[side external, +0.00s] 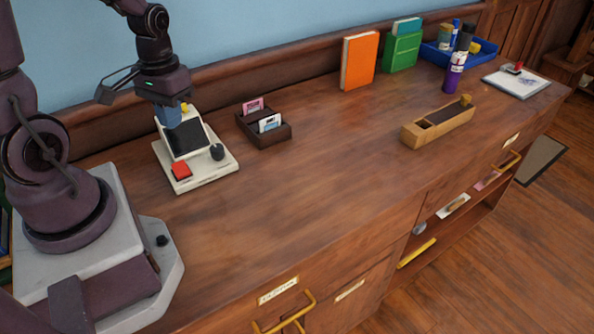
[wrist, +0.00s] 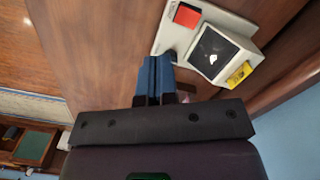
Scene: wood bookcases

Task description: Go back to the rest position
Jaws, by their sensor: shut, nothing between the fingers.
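My gripper (side external: 168,116) is shut and empty, with its blue fingers pointing down. In the side external view it hangs in front of or above the upper left part of a white device (side external: 222,168). I cannot tell whether it touches the device. The device has a dark screen, a red block, a yellow part and a dark knob. In the wrist view my blue fingers (wrist: 153,75) are together beside the device (wrist: 240,30), with wooden top below them.
A dark card tray (side external: 280,135) stands right of the device. An orange book (side external: 359,61), a green box (side external: 402,51), a blue bin (side external: 432,52), a purple bottle (side external: 454,76) and a wooden box (side external: 438,122) stand farther right. The middle and front of the cabinet top are clear.

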